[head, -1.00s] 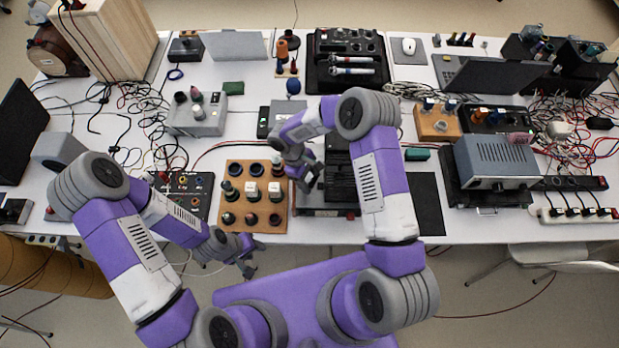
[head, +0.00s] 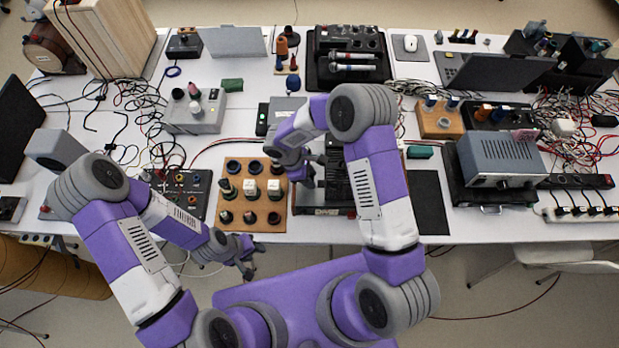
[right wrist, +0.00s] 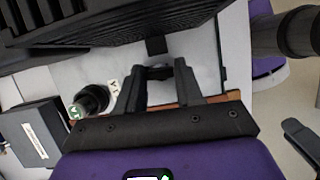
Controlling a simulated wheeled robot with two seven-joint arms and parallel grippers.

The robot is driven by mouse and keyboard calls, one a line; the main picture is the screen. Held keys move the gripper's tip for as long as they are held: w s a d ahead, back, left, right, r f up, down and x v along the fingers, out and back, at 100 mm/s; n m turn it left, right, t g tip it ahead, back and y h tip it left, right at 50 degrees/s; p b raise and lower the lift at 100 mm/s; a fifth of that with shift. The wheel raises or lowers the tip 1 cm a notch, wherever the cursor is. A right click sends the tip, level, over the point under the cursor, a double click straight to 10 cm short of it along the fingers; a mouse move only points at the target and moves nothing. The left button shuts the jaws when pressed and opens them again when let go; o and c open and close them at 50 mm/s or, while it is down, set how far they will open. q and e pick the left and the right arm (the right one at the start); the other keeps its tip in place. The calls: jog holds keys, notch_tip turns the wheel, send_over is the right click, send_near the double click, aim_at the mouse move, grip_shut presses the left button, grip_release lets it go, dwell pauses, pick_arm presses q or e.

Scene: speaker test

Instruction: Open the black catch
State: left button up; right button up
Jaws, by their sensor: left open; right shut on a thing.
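In the head view my right gripper (head: 306,174) reaches down at the left side of a black finned case (head: 336,186). In the right wrist view its two fingers (right wrist: 160,74) are closed on a small dark piece (right wrist: 160,71), apparently the black catch, which is mostly hidden between the fingertips. The case's ribbed black body (right wrist: 150,20) is just above the fingertips there. The catch is too small and covered to make out in the head view. My left gripper (head: 247,263) is open and empty in front of the table's front edge.
A black panel with coloured sockets (head: 180,192) is further left. A grey instrument (head: 500,160) and cables stand at the right. A flat black mat (head: 430,205) is clear.

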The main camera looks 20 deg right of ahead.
jog(key=o, duration=1)
jog(key=shift+o, duration=0.2)
jog(key=s+v, duration=0.1)
jog(key=v, duration=0.6)
jog(key=shift+w+r, duration=0.35)
jog(key=shift+w, duration=0.2)
jog(key=shift+a+f, duration=0.1)
